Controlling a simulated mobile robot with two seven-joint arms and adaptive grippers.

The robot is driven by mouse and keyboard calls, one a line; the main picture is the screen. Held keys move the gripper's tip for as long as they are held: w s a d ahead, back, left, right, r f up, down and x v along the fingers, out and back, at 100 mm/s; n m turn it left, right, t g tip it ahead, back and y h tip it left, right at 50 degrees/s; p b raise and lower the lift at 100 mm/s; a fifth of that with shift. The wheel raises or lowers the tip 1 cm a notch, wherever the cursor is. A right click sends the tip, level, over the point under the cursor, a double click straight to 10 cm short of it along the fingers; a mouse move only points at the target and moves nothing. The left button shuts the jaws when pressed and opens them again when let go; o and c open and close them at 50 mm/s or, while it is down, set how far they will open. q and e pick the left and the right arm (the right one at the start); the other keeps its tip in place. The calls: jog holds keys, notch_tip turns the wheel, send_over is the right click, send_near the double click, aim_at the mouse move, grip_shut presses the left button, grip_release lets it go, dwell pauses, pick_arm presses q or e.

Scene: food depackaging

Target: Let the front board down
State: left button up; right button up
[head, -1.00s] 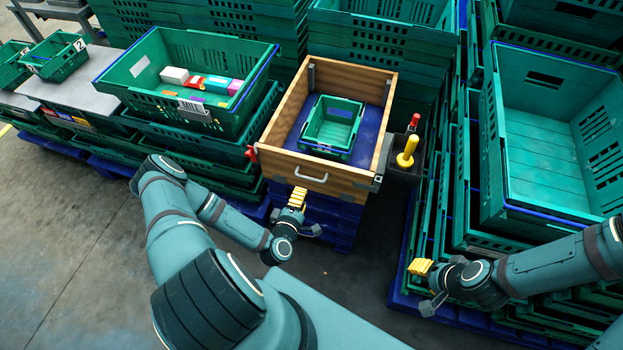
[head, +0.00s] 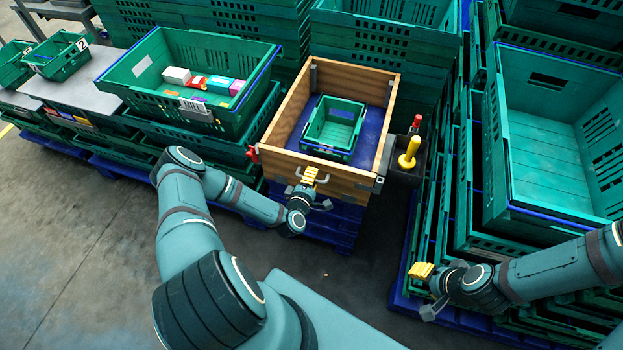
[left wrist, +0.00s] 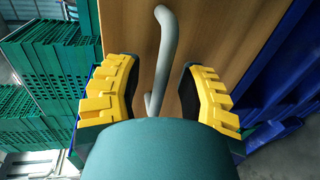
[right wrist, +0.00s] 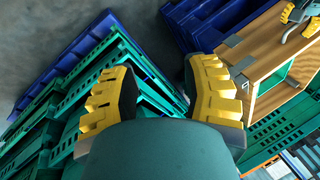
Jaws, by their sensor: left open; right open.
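The wooden front board (head: 340,182) stands upright as the near wall of the wooden box. Its grey bar handle (left wrist: 166,55) shows in the left wrist view between the yellow fingers of my left gripper (left wrist: 160,90). In the head view my left gripper (head: 309,176) is at the board's face and hides part of the handle. It is open, with the bar between its fingers and no closed grip on it. A red latch (head: 253,154) sits at the board's left corner. My right gripper (head: 421,271) is open and empty, low on the right.
A small green crate (head: 351,154) stands on a blue surface (head: 371,130) inside the box. A black holder (head: 409,172) with yellow and red handles is right of the box. Stacked green crates flank both sides. Blue pallets (head: 342,237) lie below the board.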

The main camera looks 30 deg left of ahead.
pick_arm(q)
grip_shut()
pick_arm(e)
jog(key=shift+f, duration=0.1)
